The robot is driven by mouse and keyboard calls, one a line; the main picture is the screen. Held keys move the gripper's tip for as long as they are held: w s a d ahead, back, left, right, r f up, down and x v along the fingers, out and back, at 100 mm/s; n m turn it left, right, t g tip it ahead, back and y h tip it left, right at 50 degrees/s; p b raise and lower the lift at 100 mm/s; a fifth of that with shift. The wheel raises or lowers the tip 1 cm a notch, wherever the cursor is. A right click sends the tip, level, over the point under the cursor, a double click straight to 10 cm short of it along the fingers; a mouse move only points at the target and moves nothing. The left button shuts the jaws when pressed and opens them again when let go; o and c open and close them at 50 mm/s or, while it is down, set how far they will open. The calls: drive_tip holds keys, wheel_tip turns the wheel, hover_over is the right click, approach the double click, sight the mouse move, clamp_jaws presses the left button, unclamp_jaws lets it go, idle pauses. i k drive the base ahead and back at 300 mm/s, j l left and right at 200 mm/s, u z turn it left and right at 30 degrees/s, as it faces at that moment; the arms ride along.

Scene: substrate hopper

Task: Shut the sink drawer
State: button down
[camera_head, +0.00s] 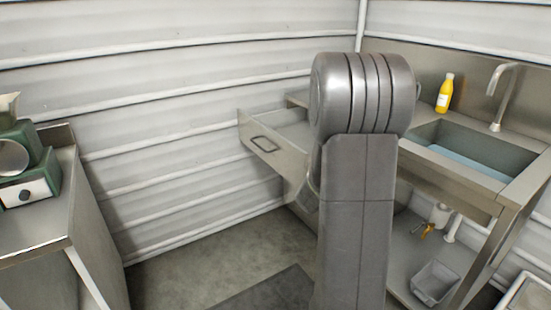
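The sink drawer (275,158) is a metal drawer pulled out to the left of the sink unit, below its counter. Its front panel carries a dark oval handle (264,144). The sink (470,150) is set in the metal counter at the right. My arm stands upright in the middle of the view and hides the drawer's right part and some of the sink unit. My gripper is not visible in this view.
A yellow bottle (445,93) and a curved tap (502,95) stand behind the sink. A grey bin (435,284) sits on the lower shelf. A metal counter (38,215) with a green machine (25,160) is at the left. Floor between (190,275) is clear.

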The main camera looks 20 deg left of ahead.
sight(284, 139)
drive_tip(key=i+u, duration=0.15)
drive_tip(key=u, duration=0.3)
drive_tip(key=i+u, duration=0.15)
drive_tip(key=u, duration=0.35)
drive_tip(key=i+u, duration=0.2)
drive_tip(key=u, duration=0.25)
drive_tip(key=i+l+u, duration=0.4)
drive_tip(key=i+l, duration=0.65)
drive_tip(key=l, duration=0.05)
